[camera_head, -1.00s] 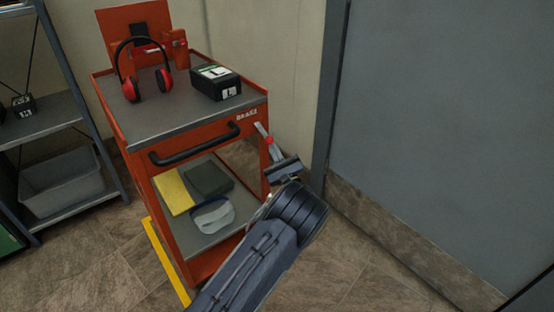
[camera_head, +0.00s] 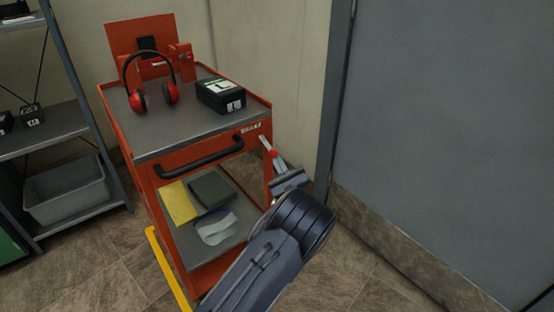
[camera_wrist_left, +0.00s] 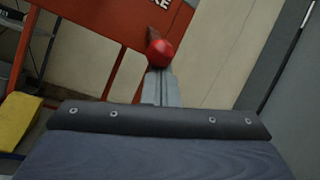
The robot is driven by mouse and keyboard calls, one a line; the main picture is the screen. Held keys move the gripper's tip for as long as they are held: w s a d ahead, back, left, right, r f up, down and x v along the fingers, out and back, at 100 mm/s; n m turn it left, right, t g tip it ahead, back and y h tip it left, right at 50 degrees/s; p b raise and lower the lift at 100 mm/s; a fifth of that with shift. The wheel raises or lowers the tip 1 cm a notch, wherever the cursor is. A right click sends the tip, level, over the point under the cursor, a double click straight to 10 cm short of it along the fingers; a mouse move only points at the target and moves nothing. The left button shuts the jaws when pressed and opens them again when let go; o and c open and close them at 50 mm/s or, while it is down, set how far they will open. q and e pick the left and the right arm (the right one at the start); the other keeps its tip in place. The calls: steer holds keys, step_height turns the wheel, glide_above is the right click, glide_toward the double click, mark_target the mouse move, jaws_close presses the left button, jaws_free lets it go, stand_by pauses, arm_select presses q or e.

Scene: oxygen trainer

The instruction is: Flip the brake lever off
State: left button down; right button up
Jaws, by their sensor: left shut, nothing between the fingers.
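The brake lever's red knob (camera_head: 273,154) shows at the right front corner of the orange cart (camera_head: 160,163), just below the BRAKE lettering (camera_head: 251,128). In the left wrist view the round red knob (camera_wrist_left: 160,52) sits on a short dark red stalk at the cart's edge. My left gripper (camera_head: 268,147) is shut and empty. Its narrow grey fingers (camera_wrist_left: 159,88) reach up to the knob and overlap it in both views. I cannot tell whether they touch it. The lower part of the lever is hidden. My right gripper is not in view.
Red ear muffs (camera_head: 150,85) and a black box (camera_head: 220,95) stand on the cart top. A black handle (camera_head: 200,160) crosses its front. A shelf unit (camera_head: 50,130) stands left. A large grey panel (camera_head: 450,130) is close on the right.

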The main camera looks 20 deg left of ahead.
arm_select(q)
steer(key=shift+r, duration=0.15)
step_height(320, 180, up, 7)
steer(key=s+d+n+g+h+p, duration=0.1)
steer(key=g+h+p, duration=0.5)
steer(key=p, duration=0.9)
steer(key=shift+d+n+g+h, duration=0.15)
steer(key=shift+n+g+h, duration=0.15)
steer(key=shift+g, duration=0.3)
